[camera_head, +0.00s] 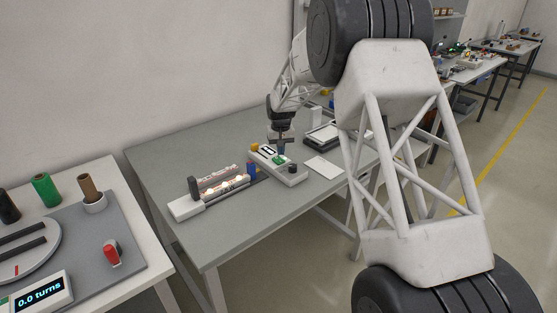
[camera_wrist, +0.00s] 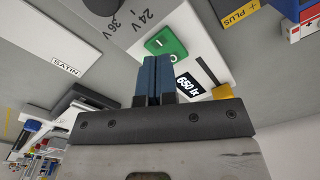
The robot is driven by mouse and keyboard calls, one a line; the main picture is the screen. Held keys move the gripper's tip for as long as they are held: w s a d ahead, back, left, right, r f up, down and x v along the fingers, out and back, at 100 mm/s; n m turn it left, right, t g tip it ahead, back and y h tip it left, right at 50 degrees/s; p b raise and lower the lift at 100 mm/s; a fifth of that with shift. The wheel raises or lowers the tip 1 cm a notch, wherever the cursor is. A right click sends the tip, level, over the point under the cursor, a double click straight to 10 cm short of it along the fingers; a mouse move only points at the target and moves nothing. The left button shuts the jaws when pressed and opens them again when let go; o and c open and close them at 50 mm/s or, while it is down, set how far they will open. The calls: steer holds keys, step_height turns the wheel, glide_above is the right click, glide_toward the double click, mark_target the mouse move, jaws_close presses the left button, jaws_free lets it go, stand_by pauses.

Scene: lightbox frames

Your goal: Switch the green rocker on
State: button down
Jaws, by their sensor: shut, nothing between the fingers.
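The green rocker (camera_wrist: 168,43) sits on a white control box (camera_wrist: 213,57); its face carries light markings. In the head view the rocker (camera_head: 279,160) is small, on top of the box (camera_head: 294,178). I cannot tell which side of it is pressed down. My gripper (camera_wrist: 158,60) is shut and empty, its two blue fingers together. The fingertips are right at the rocker's edge and hide part of it; I cannot tell whether they touch. In the head view my gripper (camera_head: 280,153) points down over the box.
A dark knob (camera_wrist: 104,5) is near the 24 V and 36 V marks. A card marked SATIN (camera_wrist: 65,47) lies beside the box. A fixture with glowing lamps (camera_head: 226,188) stands left of it. The grey table's front is clear.

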mark_target(282, 162)
steer(key=shift+r, duration=1.9)
steer(key=s+d+r+m, duration=0.1)
steer(key=s+d+r, duration=0.5)
steer(key=s, duration=0.3)
steer(key=s+d+r+t, duration=0.1)
steer(key=s+d+r, duration=0.5)
steer(key=s, duration=0.4)
steer(key=s+d+r+m, duration=0.1)
steer(key=s+d+r, duration=0.5)
steer(key=s, duration=0.3)
steer(key=s+d+f, duration=0.1)
steer(key=s+d, duration=0.3)
steer(key=s, duration=1.2)
steer(key=s+d+f+m+t, duration=0.1)
steer(key=s+d, duration=0.3)
steer(key=s, duration=1.3)
steer(key=shift+d+f+t, duration=0.2)
steer(key=shift+f+t, duration=0.1)
steer(key=shift+f, duration=0.15)
